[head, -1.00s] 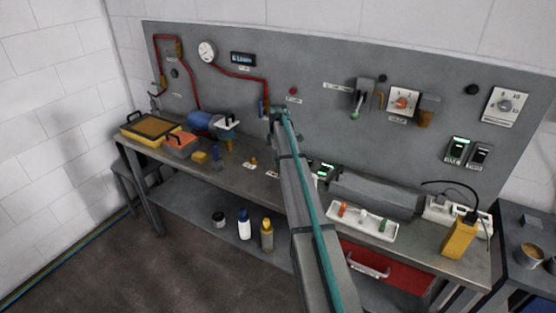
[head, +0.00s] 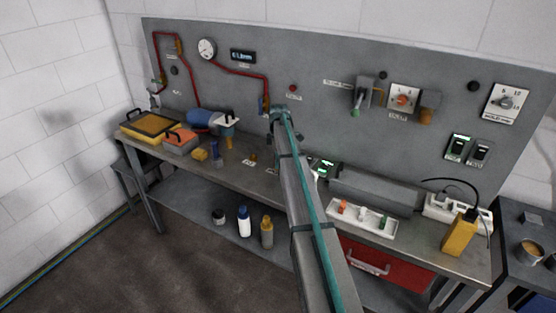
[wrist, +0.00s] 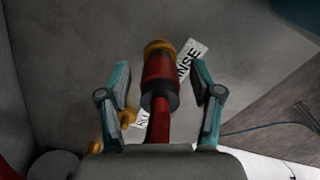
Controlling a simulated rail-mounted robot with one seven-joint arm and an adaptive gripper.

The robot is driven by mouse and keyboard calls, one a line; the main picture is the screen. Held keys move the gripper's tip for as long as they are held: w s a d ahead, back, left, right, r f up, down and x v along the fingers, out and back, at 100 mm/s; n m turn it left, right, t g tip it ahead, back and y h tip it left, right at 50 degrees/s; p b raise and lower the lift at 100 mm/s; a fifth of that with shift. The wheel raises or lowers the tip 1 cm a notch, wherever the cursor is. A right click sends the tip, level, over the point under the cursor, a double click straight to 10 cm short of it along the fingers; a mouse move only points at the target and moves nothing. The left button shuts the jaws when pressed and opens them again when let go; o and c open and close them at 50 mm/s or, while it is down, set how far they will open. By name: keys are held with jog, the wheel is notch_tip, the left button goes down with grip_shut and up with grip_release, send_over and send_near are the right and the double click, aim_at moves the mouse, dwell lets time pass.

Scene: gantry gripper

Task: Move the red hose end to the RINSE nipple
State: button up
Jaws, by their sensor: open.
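In the wrist view, the red hose end (wrist: 160,72) stands between the fingers of my gripper (wrist: 160,68). It has a dark collar, and a brass-coloured piece (wrist: 160,46) shows at its far end. My gripper is open, with a gap on each side of the hose end. The RINSE label (wrist: 188,62) lies just behind it, partly covered. A second brass nipple (wrist: 128,118) shows to the lower left, beside another partly hidden label. I cannot tell whether the hose end is seated on a nipple.
In the head view, a white tray (head: 347,225) with small coloured parts and a yellow box (head: 459,238) stand on the right of the bench. A back panel rises behind.

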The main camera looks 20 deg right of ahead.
notch_tip(320, 180, up, 12)
dwell(0.6)
